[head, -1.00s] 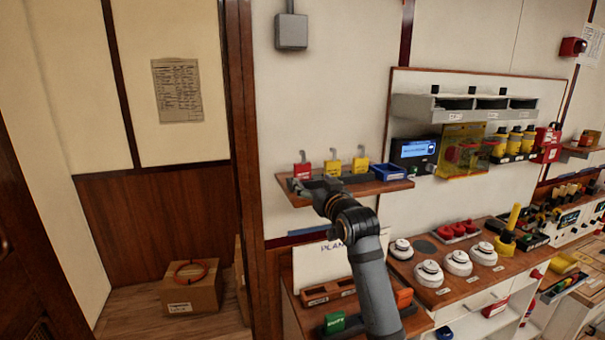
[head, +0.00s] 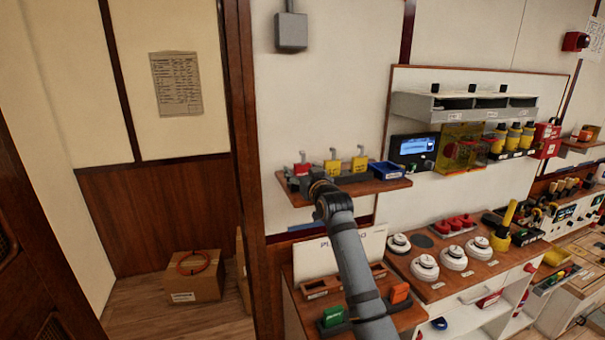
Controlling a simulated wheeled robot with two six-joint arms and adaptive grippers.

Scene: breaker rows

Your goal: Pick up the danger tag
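No piece can be read for certain as the danger tag. A red piece with a grey loop on top (head: 302,169) stands at the left of a small wooden wall shelf (head: 385,186). Two similar yellow pieces (head: 333,168) (head: 360,164) stand to its right. My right gripper (head: 298,184) is at the shelf's front edge, just below and in front of the red piece. Its fingers are dark, small and partly hidden by my wrist, so its opening and any contact cannot be made out. My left gripper is out of view.
A blue bin (head: 387,170) sits at the shelf's right end. A cardboard box (head: 194,277) stands on the floor at left.

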